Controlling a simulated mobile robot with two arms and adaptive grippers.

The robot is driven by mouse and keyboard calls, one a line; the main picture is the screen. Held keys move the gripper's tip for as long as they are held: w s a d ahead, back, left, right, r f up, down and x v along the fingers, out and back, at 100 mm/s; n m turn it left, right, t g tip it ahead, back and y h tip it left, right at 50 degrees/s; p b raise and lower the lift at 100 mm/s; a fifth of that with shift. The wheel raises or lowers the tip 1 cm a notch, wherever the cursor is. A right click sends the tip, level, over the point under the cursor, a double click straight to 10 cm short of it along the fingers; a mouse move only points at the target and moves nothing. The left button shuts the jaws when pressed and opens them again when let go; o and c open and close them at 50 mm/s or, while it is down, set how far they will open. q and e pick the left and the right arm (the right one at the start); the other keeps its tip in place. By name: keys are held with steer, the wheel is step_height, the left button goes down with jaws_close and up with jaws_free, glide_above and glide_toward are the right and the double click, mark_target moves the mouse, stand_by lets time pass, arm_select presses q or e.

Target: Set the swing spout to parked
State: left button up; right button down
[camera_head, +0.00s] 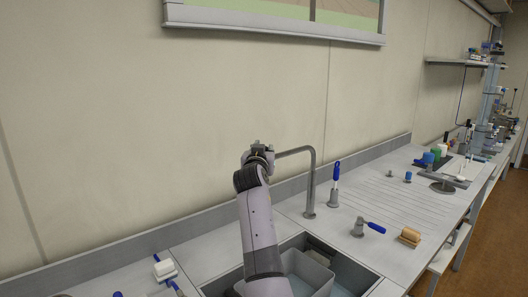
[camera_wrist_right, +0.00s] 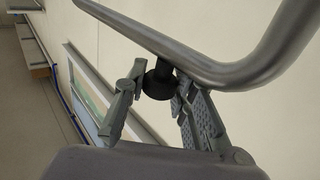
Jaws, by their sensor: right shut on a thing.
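The swing spout (camera_head: 311,182) is a grey bent pipe that rises from the counter behind the sink. Its upper arm points left in the head view, above the back of the counter. My right gripper (camera_head: 258,155) is at the free end of this upper arm. In the right wrist view, the spout's pipe (camera_wrist_right: 235,72) crosses the top, and its black nozzle (camera_wrist_right: 158,84) points down between the fingers. My right gripper (camera_wrist_right: 160,90) is shut on this nozzle. The gripper hides the spout's tip in the head view. My left gripper is not in view.
The sink (camera_head: 345,272) holds a grey basin (camera_head: 306,268), partly hidden by my arm. A blue-handled brush (camera_head: 336,172) stands upright right of the spout. Another blue-handled tool (camera_head: 374,227) and a tan-topped brush (camera_head: 410,236) are farther right. The wall (camera_head: 130,120) stands close behind.

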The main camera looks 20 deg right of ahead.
steer(key=c, duration=1.7)
jaws_free()
steer(key=shift+a+r, duration=0.1)
steer(key=shift+r, duration=0.25)
steer(key=shift+o, duration=1.2)
steer(key=shift+w+f, duration=0.25)
steer(key=shift+w, duration=0.05)
steer(key=shift+o, duration=0.8)
steer(key=shift+s, duration=0.1)
step_height(320, 180, up, 10)
